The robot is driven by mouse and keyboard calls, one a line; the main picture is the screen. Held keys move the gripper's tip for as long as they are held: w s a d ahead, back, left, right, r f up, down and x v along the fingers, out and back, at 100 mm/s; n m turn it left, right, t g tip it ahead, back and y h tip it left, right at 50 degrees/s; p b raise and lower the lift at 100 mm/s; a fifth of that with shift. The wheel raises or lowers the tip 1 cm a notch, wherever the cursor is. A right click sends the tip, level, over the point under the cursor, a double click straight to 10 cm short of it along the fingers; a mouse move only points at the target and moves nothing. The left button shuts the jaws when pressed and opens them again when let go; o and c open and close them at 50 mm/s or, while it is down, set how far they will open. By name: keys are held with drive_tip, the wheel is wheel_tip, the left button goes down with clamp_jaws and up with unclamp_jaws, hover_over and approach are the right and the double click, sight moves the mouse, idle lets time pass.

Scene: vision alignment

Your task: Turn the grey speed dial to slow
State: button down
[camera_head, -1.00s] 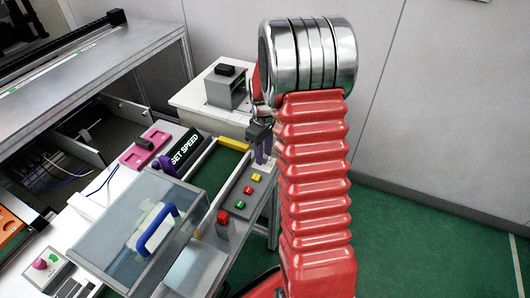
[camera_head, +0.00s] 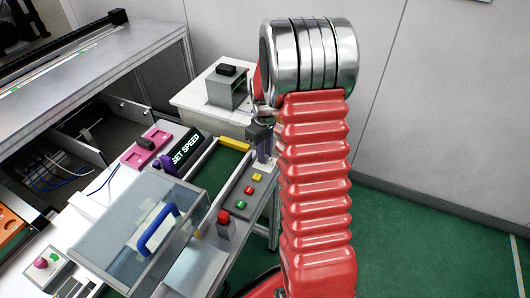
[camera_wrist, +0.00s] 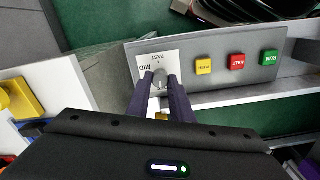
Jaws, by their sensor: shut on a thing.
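The grey speed dial (camera_wrist: 159,81) sits on a white label plate (camera_wrist: 150,63) at the left end of a grey button panel in the wrist view. FAST and MID can be read on the plate, turned in the picture. My gripper (camera_wrist: 160,77) has its two dark fingers on either side of the dial and is shut on it. The fingers hide part of the dial and the lower plate, so the word slow and the pointer's exact direction cannot be made out. In the head view my gripper (camera_head: 264,155) points down at the panel's far end, and the dial is hidden there.
Yellow (camera_wrist: 204,67), red (camera_wrist: 237,62) and green (camera_wrist: 269,58) buttons lie in a row beside the dial. A SET SPEED display (camera_head: 185,148) stands at the table's back. A clear-lidded box with a blue handle (camera_head: 158,229) is in front.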

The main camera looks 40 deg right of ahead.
drive_tip(key=m, duration=0.5)
drive_tip(key=shift+d+m, duration=0.15)
drive_tip(key=shift+m, duration=0.15)
drive_tip(key=m, duration=0.5)
drive_tip(key=shift+w, duration=0.1)
drive_tip(key=c, duration=1.6)
unclamp_jaws()
drive_tip(key=shift+o, duration=0.2)
drive_tip(key=shift+r, duration=0.15)
wheel_tip(320, 180, up, 14)
drive_tip(key=shift+f, duration=0.25)
